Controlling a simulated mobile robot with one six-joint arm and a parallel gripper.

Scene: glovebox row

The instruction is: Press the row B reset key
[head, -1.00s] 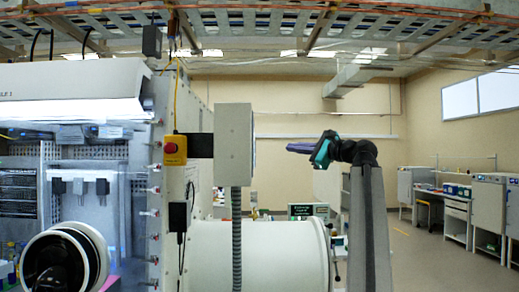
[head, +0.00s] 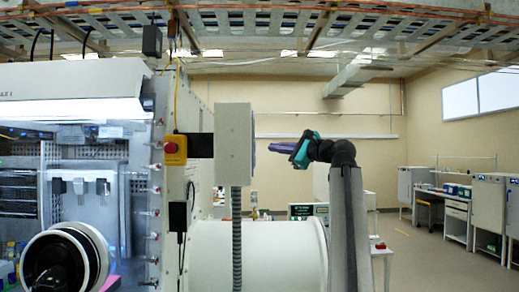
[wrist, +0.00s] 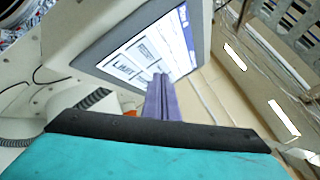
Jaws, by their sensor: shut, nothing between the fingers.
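A grey panel box (head: 233,145) on a conduit stands left of centre in the head view, seen nearly edge-on. In the wrist view its lit screen (wrist: 140,55) faces me, with white boxes, small drawings and a blue strip along one edge. My gripper (head: 271,148) has purple fingers, shut together and empty, pointing left at the screen side of the box. In the wrist view the fingertips (wrist: 162,78) overlap the screen's lower edge. I cannot tell whether they touch it.
A yellow box with a red button (head: 175,149) is on the cabinet wall left of the panel. A large white cylinder (head: 258,255) lies below. The glovebox with a round port (head: 95,250) is at left. Open floor (head: 430,250) and benches are at right.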

